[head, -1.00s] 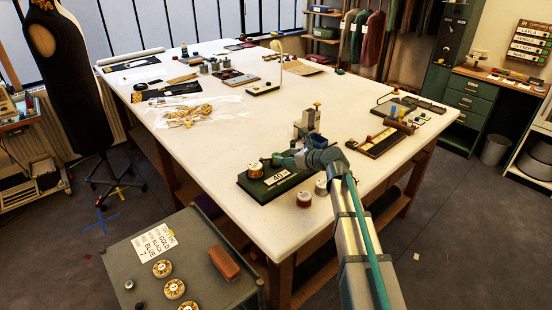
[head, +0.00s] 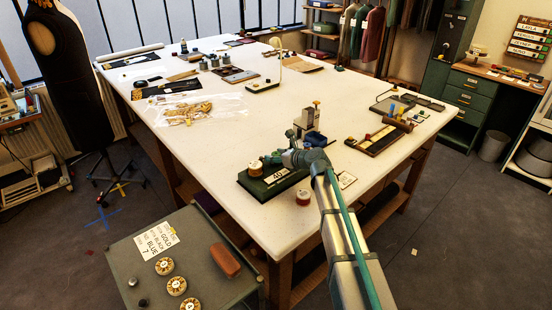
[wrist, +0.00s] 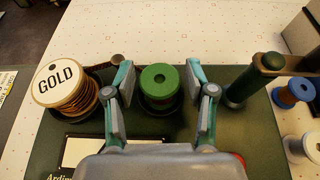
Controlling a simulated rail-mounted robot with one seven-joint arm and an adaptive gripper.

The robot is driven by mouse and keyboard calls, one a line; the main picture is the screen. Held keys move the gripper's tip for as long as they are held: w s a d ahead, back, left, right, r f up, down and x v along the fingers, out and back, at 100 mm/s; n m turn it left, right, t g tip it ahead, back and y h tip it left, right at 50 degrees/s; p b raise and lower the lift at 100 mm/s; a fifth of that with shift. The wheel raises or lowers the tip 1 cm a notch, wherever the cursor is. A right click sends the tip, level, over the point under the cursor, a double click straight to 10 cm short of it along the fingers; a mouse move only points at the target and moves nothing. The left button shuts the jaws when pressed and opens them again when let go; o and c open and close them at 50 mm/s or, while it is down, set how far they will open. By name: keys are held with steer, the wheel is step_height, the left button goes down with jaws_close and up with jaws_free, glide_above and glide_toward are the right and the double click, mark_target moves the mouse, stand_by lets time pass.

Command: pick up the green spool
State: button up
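The green spool (wrist: 159,85) stands upright on a dark green board (wrist: 262,152) in the wrist view. My gripper (wrist: 160,76) is open, with one finger on each side of the spool and a visible gap to both. The fingers look apart from it; their height against the spool is hard to tell. In the head view my gripper (head: 288,150) is over the board (head: 252,190) near the table's front edge, and I cannot make out the green spool there.
A spool labelled GOLD (wrist: 66,88) stands close left of my gripper. A dark green post (wrist: 252,82) with a brown bar stands close right. A blue spool (wrist: 297,91) is farther right. A reddish spool (head: 303,198) stands before the board. The table's middle (head: 230,135) is clear.

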steer(key=c, duration=0.6)
steer(key=shift+c, duration=0.2)
steer(key=shift+r, duration=0.25)
